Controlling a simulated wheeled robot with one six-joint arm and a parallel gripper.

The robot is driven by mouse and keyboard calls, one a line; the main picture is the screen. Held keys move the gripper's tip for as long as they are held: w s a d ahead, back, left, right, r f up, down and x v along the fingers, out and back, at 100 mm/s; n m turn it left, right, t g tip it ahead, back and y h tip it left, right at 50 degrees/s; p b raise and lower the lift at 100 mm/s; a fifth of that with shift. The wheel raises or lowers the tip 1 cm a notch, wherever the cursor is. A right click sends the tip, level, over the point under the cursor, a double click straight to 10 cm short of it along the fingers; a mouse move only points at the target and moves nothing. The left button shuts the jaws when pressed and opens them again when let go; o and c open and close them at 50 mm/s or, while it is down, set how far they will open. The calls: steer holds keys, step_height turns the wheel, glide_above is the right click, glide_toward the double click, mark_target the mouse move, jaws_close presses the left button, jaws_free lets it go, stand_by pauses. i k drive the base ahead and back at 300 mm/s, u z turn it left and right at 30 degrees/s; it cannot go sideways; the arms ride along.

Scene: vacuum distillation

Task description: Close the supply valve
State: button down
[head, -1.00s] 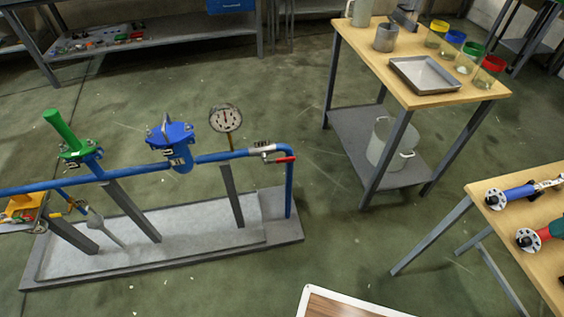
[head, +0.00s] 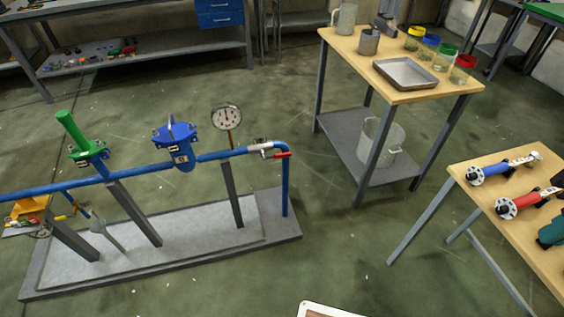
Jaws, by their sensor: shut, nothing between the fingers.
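A blue pipe (head: 55,184) runs across the left half of the head view on grey posts. Near its right end sits a small valve with a red lever (head: 282,155); the lever lies about along the pipe. Further left on the pipe are a blue-capped filter body (head: 178,150) and a fitting with an upright, tilted green handle (head: 73,132). A small yellow-handled valve (head: 61,217) hangs on a branch below, at the far left. No label tells which one is the supply valve. My gripper is not in view.
A round gauge (head: 227,117) stands on the pipe. The pipe stand's grey base (head: 285,222) lies on the floor. A wooden table (head: 345,43) with a metal tray (head: 405,73) and jars stands behind right. Another table (head: 500,240) with tools is at right. Floor between is clear.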

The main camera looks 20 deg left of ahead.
mark_target(287, 154)
steer(key=u, duration=0.45)
steer(key=i, duration=1)
steer(key=u, duration=0.1)
